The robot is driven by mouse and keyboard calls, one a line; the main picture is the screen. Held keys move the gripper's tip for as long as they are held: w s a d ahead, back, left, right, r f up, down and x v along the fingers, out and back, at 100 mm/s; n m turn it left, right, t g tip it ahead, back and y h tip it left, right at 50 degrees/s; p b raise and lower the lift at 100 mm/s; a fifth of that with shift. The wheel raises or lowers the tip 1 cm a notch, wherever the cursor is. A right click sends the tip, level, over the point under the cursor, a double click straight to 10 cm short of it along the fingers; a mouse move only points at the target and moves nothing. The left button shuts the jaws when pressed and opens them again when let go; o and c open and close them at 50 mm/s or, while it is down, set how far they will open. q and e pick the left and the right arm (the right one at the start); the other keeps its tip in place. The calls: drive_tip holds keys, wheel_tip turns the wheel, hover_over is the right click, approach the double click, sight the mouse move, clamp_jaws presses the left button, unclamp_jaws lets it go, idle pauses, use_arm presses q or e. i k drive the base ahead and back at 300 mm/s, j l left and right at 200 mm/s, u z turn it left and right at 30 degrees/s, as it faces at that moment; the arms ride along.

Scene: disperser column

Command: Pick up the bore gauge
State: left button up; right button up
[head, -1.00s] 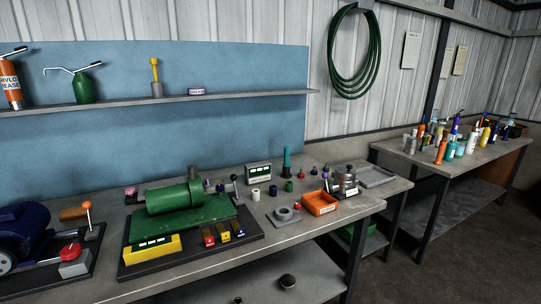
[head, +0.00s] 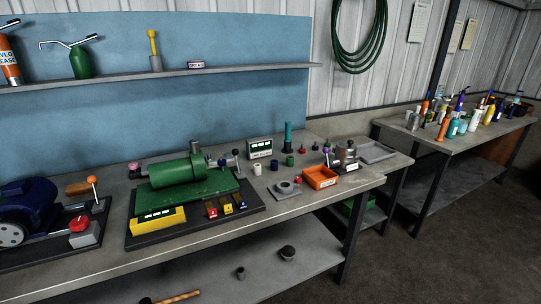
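I cannot make out for certain which thing is the bore gauge. A slim yellow upright tool with a grey base (head: 154,48) stands on the wall shelf. A teal upright piece (head: 288,134) stands at the back of the main workbench. A wooden-handled rod (head: 178,297) lies on the lower shelf at the bottom edge, partly cut off. A small metal fixture (head: 346,152) stands near the bench's right end. Neither of my grippers shows in the head view.
The main workbench (head: 330,203) carries a green machine (head: 170,172), a yellow block (head: 158,222), an orange tray (head: 320,177) and several small parts. A blue motor (head: 25,205) is at left. A second bench (head: 455,137) at right holds several bottles. Dark floor is open at lower right.

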sight(289, 124)
drive_tip(key=i+l, duration=0.1)
drive_tip(key=l, duration=0.3)
drive_tip(key=i+l+u, duration=0.1)
drive_tip(key=l, duration=0.35)
drive_tip(key=i+l, duration=0.15)
drive_tip(key=l, duration=0.25)
drive_tip(key=i+l+u, duration=0.1)
drive_tip(key=l, duration=0.3)
